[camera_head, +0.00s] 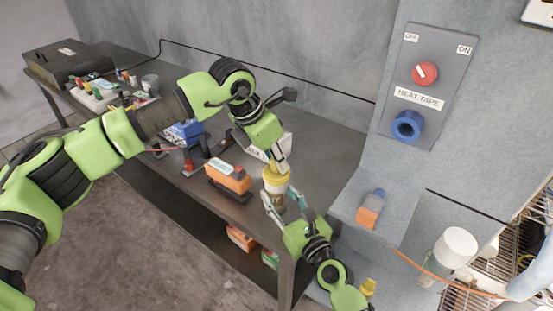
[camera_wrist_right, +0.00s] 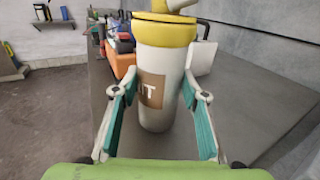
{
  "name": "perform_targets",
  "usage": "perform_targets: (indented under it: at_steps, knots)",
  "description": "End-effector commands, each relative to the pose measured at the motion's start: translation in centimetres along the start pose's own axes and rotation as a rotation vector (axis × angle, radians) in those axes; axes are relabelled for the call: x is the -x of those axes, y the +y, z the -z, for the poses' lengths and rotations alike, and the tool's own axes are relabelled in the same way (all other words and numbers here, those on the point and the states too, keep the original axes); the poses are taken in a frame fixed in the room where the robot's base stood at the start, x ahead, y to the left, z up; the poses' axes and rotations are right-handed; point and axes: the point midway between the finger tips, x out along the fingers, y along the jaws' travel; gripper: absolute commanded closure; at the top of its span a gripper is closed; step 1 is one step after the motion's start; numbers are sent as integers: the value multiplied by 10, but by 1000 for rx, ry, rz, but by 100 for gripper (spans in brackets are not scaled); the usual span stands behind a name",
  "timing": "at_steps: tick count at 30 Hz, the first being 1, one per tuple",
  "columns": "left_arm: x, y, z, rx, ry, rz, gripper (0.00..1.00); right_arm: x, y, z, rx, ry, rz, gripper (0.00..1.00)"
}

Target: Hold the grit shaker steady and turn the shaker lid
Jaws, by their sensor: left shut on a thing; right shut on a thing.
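The grit shaker (camera_head: 277,202) stands upright near the table's front right end, a pale cylinder with a brown label. It fills the middle of the right wrist view (camera_wrist_right: 161,90). Its yellow shaker lid (camera_head: 275,175) is on top and also shows in the wrist view (camera_wrist_right: 163,30). My right gripper (camera_head: 280,204) is shut around the shaker's body from the front, with teal pads on either side of it. My left gripper (camera_head: 279,164) comes from above and is shut on the lid; its fingertips partly hide the lid's top.
An orange-and-grey device (camera_head: 228,178) lies left of the shaker, with a white box (camera_head: 270,146) behind. Tools and bottles crowd the table's left. The wall panel (camera_head: 424,85) has a red knob and blue socket. An orange-and-blue item (camera_head: 371,208) sits on the right ledge.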

Motion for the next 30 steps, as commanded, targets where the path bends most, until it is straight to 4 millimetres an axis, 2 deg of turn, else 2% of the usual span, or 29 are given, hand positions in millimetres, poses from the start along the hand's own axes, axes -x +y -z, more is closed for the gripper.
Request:
perform_targets:
  at_steps: [30]
  knots:
    - [0, 1, -1, -887, 3, 367, 100, 1, -2, 2, 0, 3, 3, 97]
